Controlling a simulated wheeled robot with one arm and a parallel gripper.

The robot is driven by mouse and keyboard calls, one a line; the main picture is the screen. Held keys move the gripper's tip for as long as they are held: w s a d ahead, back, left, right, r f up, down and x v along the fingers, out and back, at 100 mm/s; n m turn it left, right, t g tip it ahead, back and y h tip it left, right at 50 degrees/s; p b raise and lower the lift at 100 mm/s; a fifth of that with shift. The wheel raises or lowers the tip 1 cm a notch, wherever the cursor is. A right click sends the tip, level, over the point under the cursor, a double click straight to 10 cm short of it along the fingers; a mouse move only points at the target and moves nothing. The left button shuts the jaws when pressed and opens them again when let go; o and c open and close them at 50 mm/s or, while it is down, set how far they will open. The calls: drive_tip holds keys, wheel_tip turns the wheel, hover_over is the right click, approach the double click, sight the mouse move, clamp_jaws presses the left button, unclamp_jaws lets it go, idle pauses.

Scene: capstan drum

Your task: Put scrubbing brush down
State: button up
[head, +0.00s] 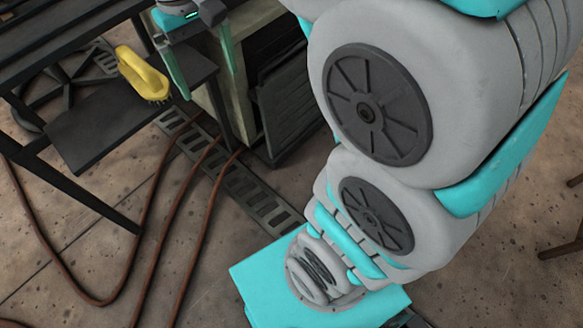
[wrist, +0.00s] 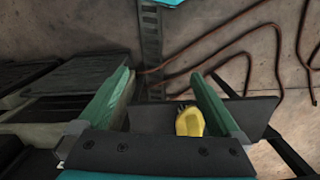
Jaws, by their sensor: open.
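The scrubbing brush (head: 143,73) has a yellow handle and short bristles facing down. It appears to rest on a dark, flat shelf (head: 95,125) at the upper left of the head view. My gripper (head: 210,85) is open, with its two green fingers to the right of the brush and nothing held between them. In the wrist view the brush (wrist: 189,121) shows beside the right finger, partly hidden by the gripper's dark palm. My open fingers (wrist: 159,73) point out past the shelf (wrist: 250,112).
A dark metal frame (head: 75,203) carries the shelf. A cabinet with dark panels (head: 290,95) stands right of the gripper. Brown hoses (head: 150,215) and a slotted floor strip (head: 250,195) lie on the floor. The shelf's front part is bare.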

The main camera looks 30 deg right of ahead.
drive_tip(key=s+d+f, duration=0.2)
drive_tip(key=s+f, duration=0.3)
drive_tip(key=s, duration=0.4)
drive_tip(key=s+d+f+m+g, duration=0.1)
drive_tip(key=s+d+f, duration=0.2)
drive_tip(key=s, duration=0.6)
wheel_tip(320, 180, down, 3)
drive_tip(key=shift+s+r+m, duration=0.2)
drive_tip(key=shift+s+m, duration=0.1)
drive_tip(key=shift+s, duration=0.05)
